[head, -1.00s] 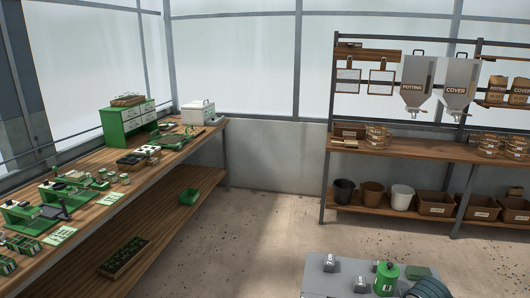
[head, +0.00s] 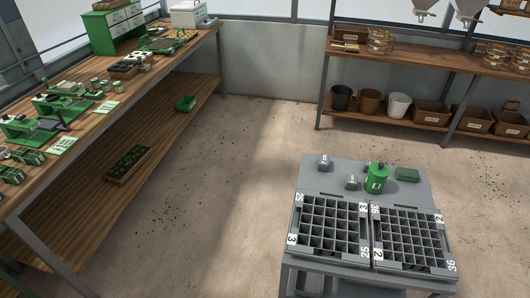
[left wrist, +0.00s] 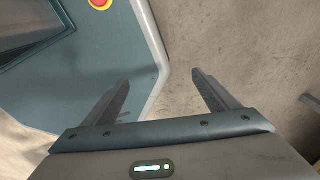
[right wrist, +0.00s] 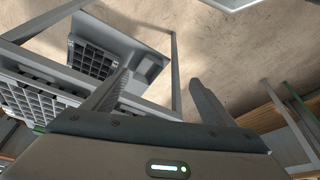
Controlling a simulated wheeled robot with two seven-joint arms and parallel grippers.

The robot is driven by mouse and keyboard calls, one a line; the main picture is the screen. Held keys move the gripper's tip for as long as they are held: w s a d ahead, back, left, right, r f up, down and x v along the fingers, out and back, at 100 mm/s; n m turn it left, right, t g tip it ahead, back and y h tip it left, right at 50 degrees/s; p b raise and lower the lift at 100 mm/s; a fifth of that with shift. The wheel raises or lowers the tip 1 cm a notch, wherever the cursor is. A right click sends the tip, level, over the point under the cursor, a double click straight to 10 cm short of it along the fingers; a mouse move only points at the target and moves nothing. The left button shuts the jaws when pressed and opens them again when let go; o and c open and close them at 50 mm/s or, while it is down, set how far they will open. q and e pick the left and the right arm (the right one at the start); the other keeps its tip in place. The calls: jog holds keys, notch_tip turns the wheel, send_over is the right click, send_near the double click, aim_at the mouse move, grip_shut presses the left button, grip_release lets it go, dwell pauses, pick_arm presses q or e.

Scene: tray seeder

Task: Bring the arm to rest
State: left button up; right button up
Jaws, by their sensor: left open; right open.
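My left gripper (left wrist: 165,95) shows in the left wrist view with its two fingers apart and nothing between them. Bare floor and part of my own base lie beyond it. My right gripper (right wrist: 158,95) shows in the right wrist view, also with fingers apart and empty. A grey stand with trays shows beyond its left finger. It touches nothing that I can see. Neither arm shows in the head view.
A grey table (head: 318,178) at the lower right holds two celled trays (head: 330,198) (head: 408,213), a green canister (head: 376,178) and small grey blocks (head: 324,162). A long wooden bench (head: 150,88) runs along the left. Shelves with pots (head: 398,105) stand at the back right. Floor between is clear.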

jog(key=s, duration=0.6)
notch_tip(320, 180, down, 36)
jog(key=g+b, duration=0.1)
jog(key=b, duration=0.5)
pick_arm(q)
jog(key=w+d+f+t+b, duration=0.2)
jog(key=w+d+f+b, duration=0.1)
jog(key=w+f, duration=0.4)
jog(key=shift+w+f+h+b, duration=0.3)
jog(key=shift+w+f+b, duration=0.1)
jog(key=shift+b, duration=0.1)
pick_arm(e)
jog(key=s+f, duration=0.5)
jog(key=f, duration=0.3)
jog(key=s+f, duration=0.6)
jog(key=f, duration=0.3)
jog(key=shift+s+d+f+n, duration=0.2)
jog(key=shift+d+f+n, duration=0.1)
jog(key=shift+d, duration=0.1)
pick_arm(q)
jog(key=shift+s, duration=0.1)
jog(key=shift+c, duration=0.7)
pick_arm(e)
jog(key=shift+c, duration=0.7)
